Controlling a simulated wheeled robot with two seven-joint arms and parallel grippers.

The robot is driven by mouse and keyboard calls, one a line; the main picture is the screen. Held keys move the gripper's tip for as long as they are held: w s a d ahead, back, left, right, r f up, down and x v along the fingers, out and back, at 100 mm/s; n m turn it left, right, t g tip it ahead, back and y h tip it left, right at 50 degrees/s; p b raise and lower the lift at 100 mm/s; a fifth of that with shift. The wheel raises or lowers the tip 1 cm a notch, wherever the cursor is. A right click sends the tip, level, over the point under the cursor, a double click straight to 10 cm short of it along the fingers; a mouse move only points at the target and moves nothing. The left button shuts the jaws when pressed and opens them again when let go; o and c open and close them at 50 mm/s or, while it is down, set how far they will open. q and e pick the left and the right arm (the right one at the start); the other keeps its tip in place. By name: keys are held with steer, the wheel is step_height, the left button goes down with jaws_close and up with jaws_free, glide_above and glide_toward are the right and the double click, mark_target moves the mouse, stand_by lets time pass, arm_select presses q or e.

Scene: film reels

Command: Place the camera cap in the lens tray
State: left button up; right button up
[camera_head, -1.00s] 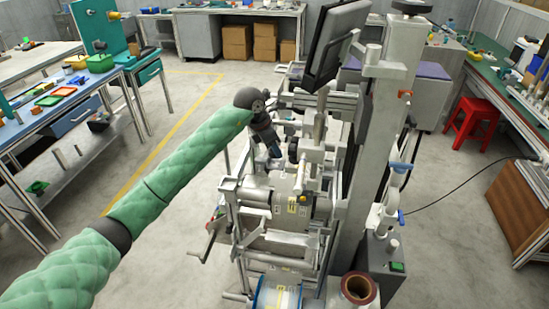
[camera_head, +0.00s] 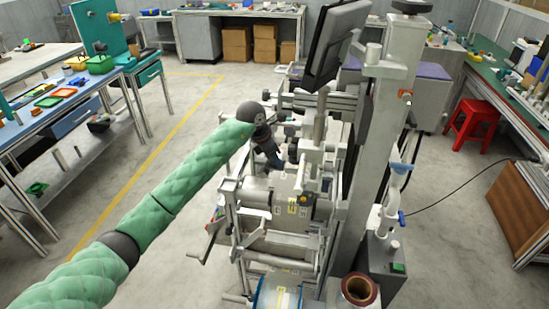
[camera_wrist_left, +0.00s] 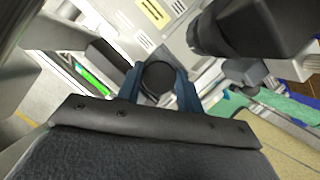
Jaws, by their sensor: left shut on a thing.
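My left gripper (camera_head: 273,160) is at the tall machine in the middle of the head view, at its left side. In the left wrist view its two blue fingers (camera_wrist_left: 160,82) are shut on a round, dark disc, the camera cap (camera_wrist_left: 158,76). The cap is too small and hidden to make out in the head view. I cannot pick out the lens tray with certainty in either view. My right gripper is not in view.
The grey machine (camera_head: 285,208) has many rods, rollers and a crank around the gripper. A large black cylinder (camera_wrist_left: 245,24) is close by in the left wrist view. A blue bench (camera_head: 60,100) with small trays stands left, a red stool (camera_head: 470,122) right.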

arm_select(q)
steer(key=o, duration=0.7)
steer(key=shift+r, duration=0.15)
steer(key=shift+a+r, duration=0.1)
steer(key=shift+s+a+r, duration=0.1)
steer(key=shift+r, duration=0.15)
steer(key=shift+b+v, duration=0.45)
steer(key=shift+v, duration=0.4)
steer(key=shift+b+v, duration=1.5)
steer(key=shift+v, duration=3.2)
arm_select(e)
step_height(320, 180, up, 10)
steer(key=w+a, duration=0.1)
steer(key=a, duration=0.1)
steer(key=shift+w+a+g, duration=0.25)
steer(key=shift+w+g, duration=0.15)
arm_select(q)
steer(key=shift+r, duration=0.1)
